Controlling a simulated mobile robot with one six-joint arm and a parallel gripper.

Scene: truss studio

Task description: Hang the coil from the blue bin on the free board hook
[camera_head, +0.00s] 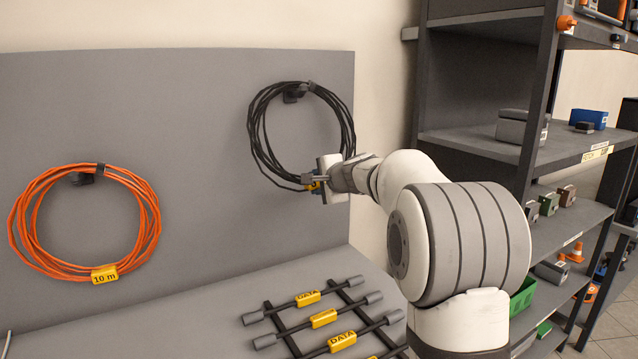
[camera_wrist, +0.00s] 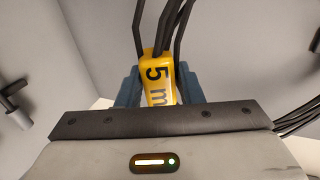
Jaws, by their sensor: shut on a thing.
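A black cable coil (camera_head: 258,133) is at the board's right side in the head view, its top at a dark board hook (camera_head: 292,96). The coil appears to loop over this hook; whether its weight rests there I cannot tell. My gripper (camera_head: 316,184) is at the coil's lower right. In the wrist view my gripper (camera_wrist: 158,92) is shut on the coil's yellow tag (camera_wrist: 157,72), marked "5 m", with black strands rising from it. An orange coil (camera_head: 150,215) with a yellow "10 m" tag hangs on the left hook (camera_head: 80,179). I see no blue bin that I can name surely.
The grey board (camera_head: 200,90) stands behind a grey bench (camera_head: 215,300). A dark rack with yellow "DATA" tagged cables (camera_head: 323,318) lies on the bench. A dark shelf unit (camera_head: 480,140) with small boxes, including a blue box (camera_head: 588,118), stands at right.

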